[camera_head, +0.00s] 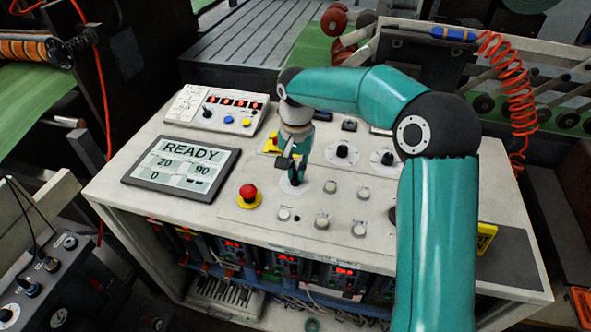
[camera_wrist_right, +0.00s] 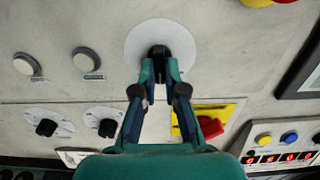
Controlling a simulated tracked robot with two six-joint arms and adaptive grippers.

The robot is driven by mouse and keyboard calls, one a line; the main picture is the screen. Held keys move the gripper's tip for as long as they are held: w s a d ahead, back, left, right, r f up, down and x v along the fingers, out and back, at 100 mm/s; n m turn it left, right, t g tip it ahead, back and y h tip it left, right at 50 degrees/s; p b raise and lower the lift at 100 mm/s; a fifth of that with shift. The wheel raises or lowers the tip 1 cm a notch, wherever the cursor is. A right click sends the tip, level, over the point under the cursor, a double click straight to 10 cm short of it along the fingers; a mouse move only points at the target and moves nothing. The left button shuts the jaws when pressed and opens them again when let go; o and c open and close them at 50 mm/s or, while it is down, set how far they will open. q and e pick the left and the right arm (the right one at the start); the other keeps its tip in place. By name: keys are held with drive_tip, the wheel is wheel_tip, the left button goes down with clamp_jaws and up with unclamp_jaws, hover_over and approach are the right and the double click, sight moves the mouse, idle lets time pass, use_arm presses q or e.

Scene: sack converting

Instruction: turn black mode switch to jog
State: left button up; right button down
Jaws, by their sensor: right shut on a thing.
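The black mode switch (camera_wrist_right: 158,50) sits on a round pale plate (camera_wrist_right: 186,36) on the console top, and I see its dark end between my fingertips in the right wrist view. My right gripper (camera_wrist_right: 160,66) points down at it with both fingers closed on it. In the head view my right gripper (camera_head: 295,178) stands over the same round plate (camera_head: 305,188) and hides most of the switch. The switch's position and any label for jog cannot be read. My left gripper is in neither view.
A red emergency button (camera_head: 249,192) lies left of the gripper, beside the READY screen (camera_head: 180,167). A red-yellow switch (camera_head: 271,143) is behind it. Two black dial knobs (camera_head: 342,152) and several pale push buttons (camera_head: 322,220) lie right. A control box (camera_head: 222,110) stands at the back.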

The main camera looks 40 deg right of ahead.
sight(296, 173)
drive_tip(key=c, duration=1.2)
unclamp_jaws()
drive_tip(key=shift+c, duration=0.2)
wheel_tip(296, 173, up, 12)
drive_tip(key=shift+a+f, duration=0.1)
